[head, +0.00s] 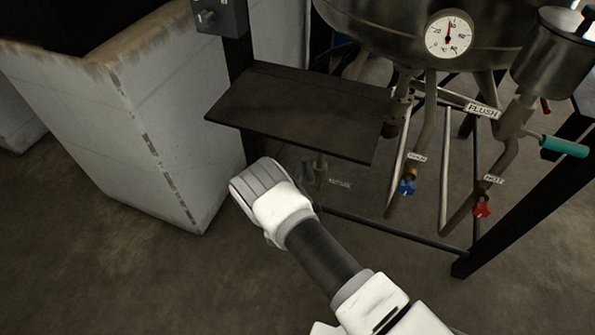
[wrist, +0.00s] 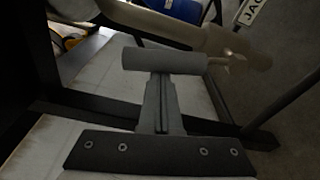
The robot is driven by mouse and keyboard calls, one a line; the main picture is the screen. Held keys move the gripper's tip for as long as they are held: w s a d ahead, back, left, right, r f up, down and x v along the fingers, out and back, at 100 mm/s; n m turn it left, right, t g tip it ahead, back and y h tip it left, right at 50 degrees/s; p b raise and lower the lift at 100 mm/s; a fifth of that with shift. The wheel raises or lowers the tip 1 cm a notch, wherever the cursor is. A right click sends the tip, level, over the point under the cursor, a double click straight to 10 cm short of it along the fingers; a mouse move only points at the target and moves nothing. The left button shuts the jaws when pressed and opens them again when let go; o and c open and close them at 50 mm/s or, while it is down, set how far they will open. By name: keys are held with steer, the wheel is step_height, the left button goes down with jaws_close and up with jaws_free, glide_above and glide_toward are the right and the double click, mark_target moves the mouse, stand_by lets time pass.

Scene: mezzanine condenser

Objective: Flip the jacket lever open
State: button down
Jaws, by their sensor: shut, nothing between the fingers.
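The jacket lever (wrist: 165,60) is a grey cylindrical grip on a short thin stem. In the wrist view it lies nearly level, reaching left from a valve on a pale pipe (wrist: 180,24). A partly cut-off label (wrist: 251,11) beginning "JAC" is at upper right. My gripper (wrist: 160,84) is shut and empty, with its fingertips at the grip's middle in the picture; I cannot tell whether they touch. In the head view, my white hand (head: 275,208) is left of the jacket valve (head: 319,170), under a dark shelf; its fingertips are hidden.
The dark shelf (head: 300,108) hangs above the valve. A pale block wall (head: 150,130) stands left. A vessel (head: 385,30) with a gauge (head: 449,34), blue valve (head: 407,187), red valve (head: 482,207) and teal flush handle (head: 563,147) are right. A low rail (head: 390,230) crosses below.

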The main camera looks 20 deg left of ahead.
steer(key=shift+d+r+p, duration=0.3)
steer(key=shift+d+p, duration=0.1)
steer(key=shift+d, duration=0.7)
steer(key=s+a, duration=0.3)
steer(key=s, duration=0.6)
steer(key=shift+s, duration=0.15)
stand_by(0.5)
